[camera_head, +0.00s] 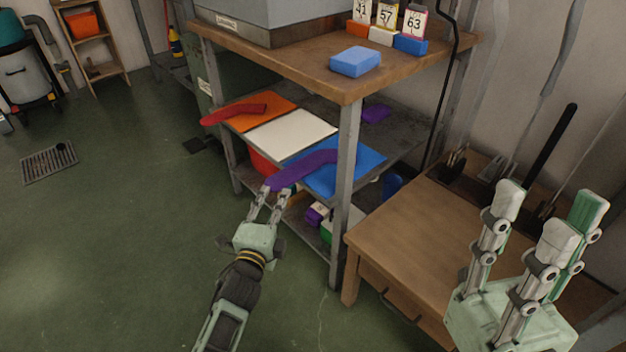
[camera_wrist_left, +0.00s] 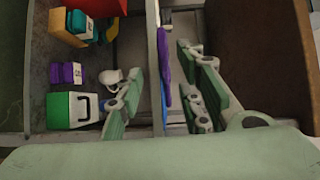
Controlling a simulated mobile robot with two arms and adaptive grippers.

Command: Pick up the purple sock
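The purple sock (camera_head: 305,168) lies along the blue panel (camera_head: 345,178) on the middle shelf, one end reaching the panel's front left edge. In the left wrist view the sock (camera_wrist_left: 163,58) shows edge-on as a thin purple strip. My left gripper (camera_head: 274,194) is at the shelf's front edge, by that near end of the sock. Its fingers (camera_wrist_left: 160,92) are spread, with the shelf edge and strip seen between them; I cannot tell whether they touch the sock. My right gripper (camera_head: 545,225) is open and empty, raised over the wooden bench at the right.
A red sock (camera_head: 235,113) lies on the orange panel (camera_head: 278,108), beside a white panel (camera_head: 290,135). A shelf post (camera_head: 345,190) stands just right of my left gripper. The wooden bench (camera_head: 430,225) is clear in front.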

